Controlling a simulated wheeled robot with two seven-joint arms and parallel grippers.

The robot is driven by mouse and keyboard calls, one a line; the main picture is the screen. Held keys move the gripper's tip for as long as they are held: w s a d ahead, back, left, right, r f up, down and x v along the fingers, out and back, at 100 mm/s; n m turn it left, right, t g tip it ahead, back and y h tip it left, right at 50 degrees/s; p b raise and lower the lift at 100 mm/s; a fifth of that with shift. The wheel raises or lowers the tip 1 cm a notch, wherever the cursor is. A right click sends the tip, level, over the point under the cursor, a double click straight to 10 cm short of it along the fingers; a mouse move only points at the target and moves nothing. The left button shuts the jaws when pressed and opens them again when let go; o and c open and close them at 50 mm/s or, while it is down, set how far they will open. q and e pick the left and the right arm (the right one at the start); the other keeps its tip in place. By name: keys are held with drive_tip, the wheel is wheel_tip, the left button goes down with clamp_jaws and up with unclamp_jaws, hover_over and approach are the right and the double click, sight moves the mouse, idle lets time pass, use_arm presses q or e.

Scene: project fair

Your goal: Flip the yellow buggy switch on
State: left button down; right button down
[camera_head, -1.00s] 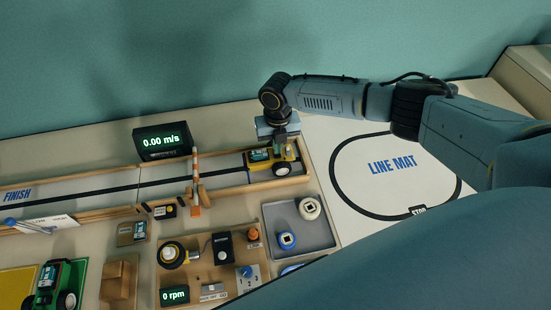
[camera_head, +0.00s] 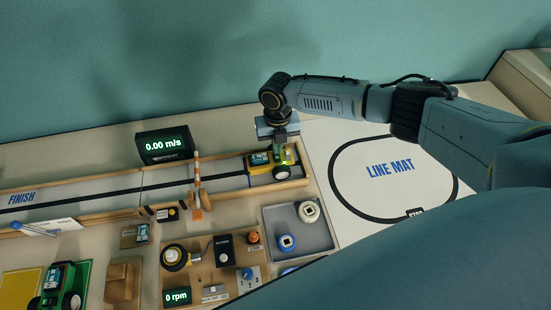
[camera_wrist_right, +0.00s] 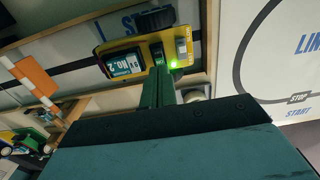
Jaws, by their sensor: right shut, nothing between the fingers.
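The yellow buggy (camera_head: 258,160) stands in the right end of the wooden track, near the barrier. In the right wrist view the buggy (camera_wrist_right: 103,34) shows its yellow deck, a dark "No. 2" label block, a black wheel and a small green light (camera_wrist_right: 173,64) that glows. A dark switch part (camera_wrist_right: 158,55) lies just past my fingertips, partly hidden by them. My right gripper (camera_head: 283,138) is over the buggy, pointing down. In the right wrist view its fingers (camera_wrist_right: 157,88) are together and empty, with the tips at the buggy's deck edge. My left gripper is not in view.
The wooden track (camera_head: 110,190) runs left to the finish. A striped orange and white barrier (camera_head: 197,170) stands left of the buggy. A speed display (camera_head: 163,144) reads 0.00 m/s. A grey tray (camera_head: 318,238) lies in front, and the line mat (camera_head: 365,195) lies right.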

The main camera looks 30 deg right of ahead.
drive_tip(key=shift+r+p, duration=1.75)
drive_tip(key=shift+r, duration=0.45)
